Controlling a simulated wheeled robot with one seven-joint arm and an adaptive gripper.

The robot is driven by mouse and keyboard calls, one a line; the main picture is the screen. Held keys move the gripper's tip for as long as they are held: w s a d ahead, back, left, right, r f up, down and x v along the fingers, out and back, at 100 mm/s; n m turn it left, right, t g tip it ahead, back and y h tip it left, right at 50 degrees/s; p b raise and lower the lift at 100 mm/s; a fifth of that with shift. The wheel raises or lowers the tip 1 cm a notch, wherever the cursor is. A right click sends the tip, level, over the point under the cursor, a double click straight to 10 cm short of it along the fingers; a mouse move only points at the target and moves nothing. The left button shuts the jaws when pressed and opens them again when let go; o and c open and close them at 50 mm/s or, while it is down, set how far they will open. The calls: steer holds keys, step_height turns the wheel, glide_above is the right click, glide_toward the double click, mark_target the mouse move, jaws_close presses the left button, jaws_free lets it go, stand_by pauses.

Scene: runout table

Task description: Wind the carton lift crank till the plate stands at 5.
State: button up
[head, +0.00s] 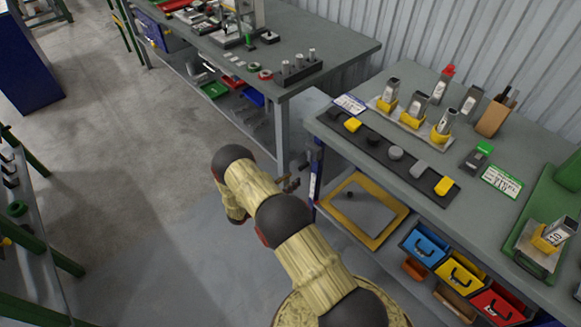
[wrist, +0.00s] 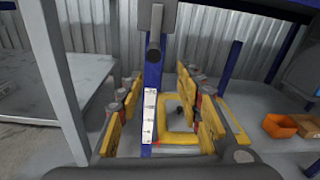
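The crank (wrist: 155,28) looks like a dark grey bar with a round handle, at the top middle of the wrist view. A white scale strip (wrist: 149,112) runs down a blue post below it; its numbers are too small to read. A red mark shows near the strip's lower end. The lift plate appears to be the yellow-edged grey plate (head: 362,213) under the right bench in the head view; its yellow frame also shows in the wrist view (wrist: 182,138). My gripper (wrist: 158,82) is open and empty, its fingers on either side of the post in the picture. In the head view, my gripper (head: 290,184) is beside the bench leg.
Another bench (head: 330,40) stands behind on the left. The floor (head: 130,190) to the left of my arm is clear.

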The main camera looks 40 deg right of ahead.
mark_target(302, 168)
steer(key=shift+n+h, duration=0.3)
steer(key=shift+n, duration=0.1)
steer(key=d, duration=0.2)
steer(key=w+d+r+b, duration=0.1)
steer(key=d, duration=0.4)
steer(key=shift+w+d+r+b, duration=0.15)
steer(key=shift+w+d+b, duration=0.1)
steer(key=shift+d+b, duration=0.15)
steer(key=shift+c, duration=0.7)
steer(key=c, duration=0.7)
jaws_close()
